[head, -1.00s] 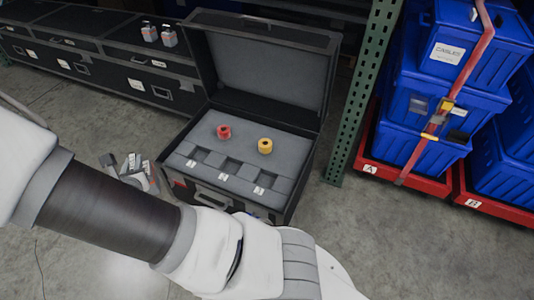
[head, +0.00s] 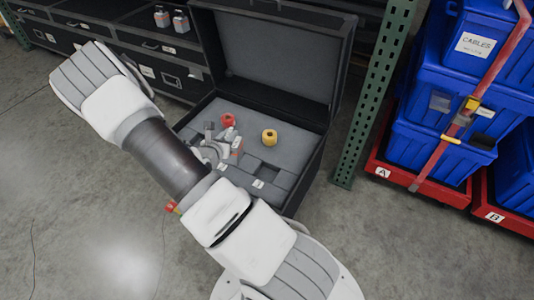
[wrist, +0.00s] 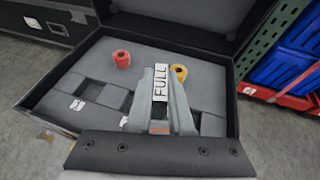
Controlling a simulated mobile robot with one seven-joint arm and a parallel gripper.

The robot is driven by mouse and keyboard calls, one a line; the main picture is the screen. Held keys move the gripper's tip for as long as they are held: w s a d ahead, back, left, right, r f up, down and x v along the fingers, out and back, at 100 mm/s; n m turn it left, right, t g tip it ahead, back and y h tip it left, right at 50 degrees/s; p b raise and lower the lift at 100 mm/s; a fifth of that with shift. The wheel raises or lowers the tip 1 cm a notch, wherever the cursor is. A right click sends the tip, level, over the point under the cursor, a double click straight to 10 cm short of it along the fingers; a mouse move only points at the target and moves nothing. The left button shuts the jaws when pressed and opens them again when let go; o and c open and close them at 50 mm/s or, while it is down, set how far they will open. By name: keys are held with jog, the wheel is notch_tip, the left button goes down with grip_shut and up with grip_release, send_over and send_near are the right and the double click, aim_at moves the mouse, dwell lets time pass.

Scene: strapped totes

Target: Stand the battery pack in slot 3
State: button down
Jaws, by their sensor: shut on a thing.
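The battery pack (wrist: 161,84) is grey with a white "FULL" label and is clamped between the fingers of my gripper (wrist: 160,100). In the head view my gripper (head: 222,150) is over the grey foam of the open case, and the pack (head: 237,147) shows only in part. Slot 3 (head: 269,169) is the right-hand recess, with a white tag in front; it looks empty, with the gripper up and left of it. In the wrist view the left and middle slots (wrist: 125,100) look empty, and the gripper hides much of the right one. The pack's underside is hidden.
A red roll (head: 228,120) and a yellow roll (head: 269,137) stand on the foam behind the slots. The raised case lid (head: 275,58) is behind them. A green rack post (head: 375,95) and strapped blue totes (head: 440,150) are at the right. Two small packs (head: 171,19) sit on a black case.

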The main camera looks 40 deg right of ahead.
jog(key=s+d+f+m+g+h+b, duration=0.1)
jog(key=s+d+f+m+g+b, duration=0.4)
jog(key=d+f, duration=0.55)
jog(key=shift+s+d+f+n+t+b, duration=0.15)
jog(key=shift+f+n+t+b, duration=0.2)
jog(key=shift+f+b, duration=0.45)
jog(key=shift+s+d+f+n+t+b, duration=0.15)
jog(key=shift+f+n+t+b, duration=0.25)
jog(key=shift+f, duration=0.65)
jog(key=shift+s+d+f+n+t+b, duration=0.15)
jog(key=shift+f+n+t+b, duration=0.1)
jog(key=shift+f+b, duration=0.55)
jog(key=shift+w+f, duration=0.1)
jog(key=shift+f, duration=0.65)
